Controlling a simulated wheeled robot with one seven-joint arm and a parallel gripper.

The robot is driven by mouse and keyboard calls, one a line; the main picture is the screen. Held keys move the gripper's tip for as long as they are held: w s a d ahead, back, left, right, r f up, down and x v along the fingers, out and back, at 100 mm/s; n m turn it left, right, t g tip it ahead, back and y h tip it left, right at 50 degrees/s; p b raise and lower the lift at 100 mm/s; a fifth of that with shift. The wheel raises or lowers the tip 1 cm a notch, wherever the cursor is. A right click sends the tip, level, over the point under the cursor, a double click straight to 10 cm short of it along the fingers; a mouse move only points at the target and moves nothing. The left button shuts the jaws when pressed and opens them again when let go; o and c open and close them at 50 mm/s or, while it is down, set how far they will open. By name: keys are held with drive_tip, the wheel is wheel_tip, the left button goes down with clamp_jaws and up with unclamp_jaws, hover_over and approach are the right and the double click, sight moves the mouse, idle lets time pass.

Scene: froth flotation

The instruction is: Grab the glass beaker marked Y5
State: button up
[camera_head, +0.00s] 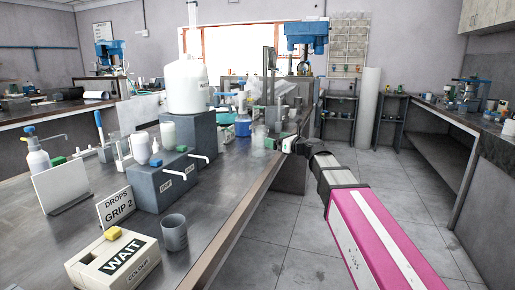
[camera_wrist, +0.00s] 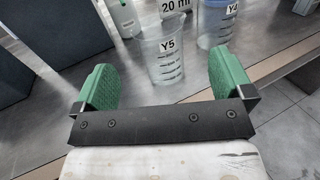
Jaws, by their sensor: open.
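The clear glass beaker marked Y5 (camera_wrist: 166,62) stands upright on the metal bench in the wrist view. It has graduation lines and looks empty. My gripper (camera_wrist: 160,66) is open, with one green finger to the left of the beaker and one to the right. The fingers look clear of the glass, and I cannot tell how far the beaker stands beyond the tips. In the head view my gripper (camera_head: 278,142) is small, at the far end of my arm near the bench's right edge. I cannot make out the Y5 mark there.
A beaker marked Y4 (camera_wrist: 216,22) stands close behind on the right. A vessel marked 20 ml (camera_wrist: 173,6) and a white bottle (camera_wrist: 125,18) stand behind on the left. A dark block (camera_wrist: 29,66) is at the left. The bench edge and open floor lie right.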

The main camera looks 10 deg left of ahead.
sight(259, 145)
drive_tip(key=x, duration=0.3)
drive_tip(key=shift+w+a, duration=0.2)
drive_tip(key=shift+a, duration=0.05)
drive_tip(key=shift+s+f+x, duration=0.15)
drive_tip(key=shift+x, duration=1.15)
drive_tip(key=shift+s+f+x, duration=0.1)
drive_tip(key=shift+s+x, duration=0.05)
drive_tip(key=shift+x, duration=1.2)
drive_tip(key=shift+a, duration=0.1)
drive_tip(key=shift+c, duration=0.4)
drive_tip(key=c, duration=1)
